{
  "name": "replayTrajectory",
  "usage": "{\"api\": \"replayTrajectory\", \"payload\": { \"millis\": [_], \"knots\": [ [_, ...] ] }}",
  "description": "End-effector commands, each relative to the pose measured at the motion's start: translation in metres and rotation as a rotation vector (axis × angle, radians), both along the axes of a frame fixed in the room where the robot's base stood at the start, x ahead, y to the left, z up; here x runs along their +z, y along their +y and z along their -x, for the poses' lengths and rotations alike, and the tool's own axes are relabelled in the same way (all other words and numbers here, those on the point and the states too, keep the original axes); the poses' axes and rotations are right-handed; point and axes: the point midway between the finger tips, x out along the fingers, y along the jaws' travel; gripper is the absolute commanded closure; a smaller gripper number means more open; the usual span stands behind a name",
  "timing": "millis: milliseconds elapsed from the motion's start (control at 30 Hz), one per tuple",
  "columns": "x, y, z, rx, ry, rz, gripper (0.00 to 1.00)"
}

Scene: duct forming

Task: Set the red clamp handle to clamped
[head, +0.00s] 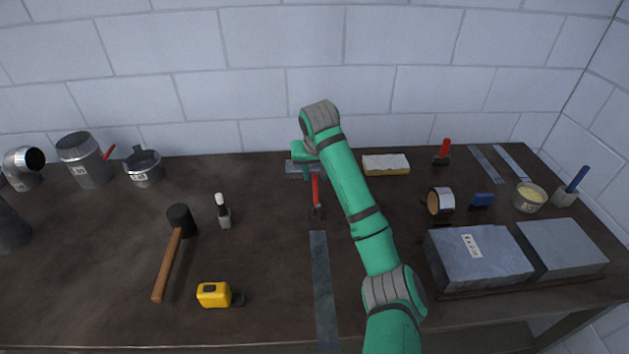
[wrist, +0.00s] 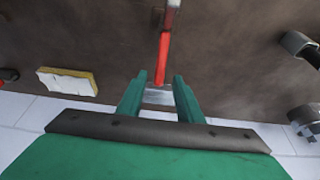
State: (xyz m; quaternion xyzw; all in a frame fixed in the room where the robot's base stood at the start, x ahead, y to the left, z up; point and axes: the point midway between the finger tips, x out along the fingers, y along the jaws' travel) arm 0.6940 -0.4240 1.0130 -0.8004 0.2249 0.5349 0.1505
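The red clamp handle (head: 316,188) lies near the back middle of the bench, running from a small dark metal mount (head: 317,213) toward the wall. In the wrist view the handle (wrist: 163,55) points at my gripper, and its end shows between the two fingers. My gripper (wrist: 160,76) is open, with a finger on each side of the handle's end; I cannot tell whether either touches it. In the head view my gripper (head: 306,171) points down at the handle's far end, partly hidden by my forearm.
A grey plate (head: 293,168) lies under my gripper. A long metal strip (head: 322,285) runs forward from the mount. A yellow-edged sponge (head: 386,164) is to the right.

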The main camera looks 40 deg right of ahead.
Motion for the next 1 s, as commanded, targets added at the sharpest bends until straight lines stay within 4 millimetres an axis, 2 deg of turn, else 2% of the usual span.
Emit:
{"api": "replayTrajectory", "payload": {
  "millis": [100,300,500,767,900,1000],
  "knots": [
    [-0.02,-0.004,-0.006,0.0,0.003,-0.001,0.67],
    [-0.044,-0.01,-0.015,-0.002,0.002,0.0,0.67],
    [-0.054,-0.013,-0.018,-0.003,0.001,0.0,0.67],
    [-0.055,-0.015,-0.018,-0.004,0.0,0.0,0.67],
    [-0.055,-0.015,-0.017,-0.004,0.0,0.0,0.98],
    [-0.055,-0.014,-0.018,-0.004,0.0,0.001,1.0]
  ]
}}
